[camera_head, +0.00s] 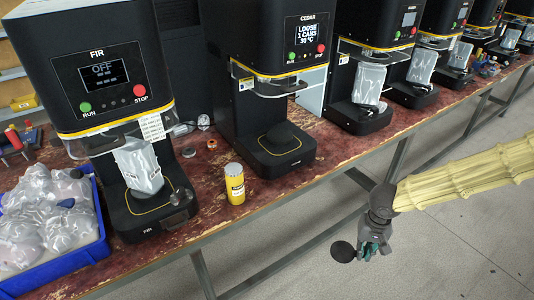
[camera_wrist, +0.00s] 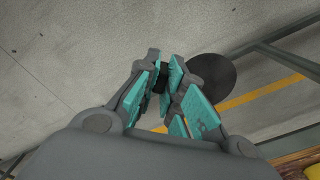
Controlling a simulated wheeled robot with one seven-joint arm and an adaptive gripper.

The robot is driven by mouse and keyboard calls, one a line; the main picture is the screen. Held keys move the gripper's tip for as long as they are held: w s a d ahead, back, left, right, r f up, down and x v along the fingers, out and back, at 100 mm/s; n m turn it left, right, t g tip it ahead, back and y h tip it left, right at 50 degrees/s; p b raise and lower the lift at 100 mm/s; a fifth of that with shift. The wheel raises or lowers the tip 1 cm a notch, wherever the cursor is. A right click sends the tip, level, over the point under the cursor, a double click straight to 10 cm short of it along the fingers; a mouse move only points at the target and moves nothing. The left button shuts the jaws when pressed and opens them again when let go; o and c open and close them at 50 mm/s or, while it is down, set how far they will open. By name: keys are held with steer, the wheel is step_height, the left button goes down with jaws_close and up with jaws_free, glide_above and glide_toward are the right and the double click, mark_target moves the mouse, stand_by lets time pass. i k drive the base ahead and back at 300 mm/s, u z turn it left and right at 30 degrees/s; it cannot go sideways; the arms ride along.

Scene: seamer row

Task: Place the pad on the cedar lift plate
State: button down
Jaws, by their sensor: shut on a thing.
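The pad (camera_head: 343,251) is a thin black round disc. My gripper (camera_head: 366,249) is shut on it and holds it out over the floor, in front of the bench and apart from it. In the wrist view the disc of the pad (camera_wrist: 212,84) shows beyond the teal fingers of my gripper (camera_wrist: 163,78), with a small dark part between the fingertips.
A yellow can (camera_head: 235,184) stands on the worn red bench (camera_head: 211,222) between the FIR machine (camera_head: 95,75) and the cedar machine. A blue crate (camera_head: 99,246) of bagged items is at left. More machines with wrapped items stand to the right. The floor before the bench is clear.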

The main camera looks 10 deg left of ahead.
mark_target(279, 135)
steer(key=z, duration=0.95)
steer(key=i, duration=0.45)
steer(key=u, duration=1.65)
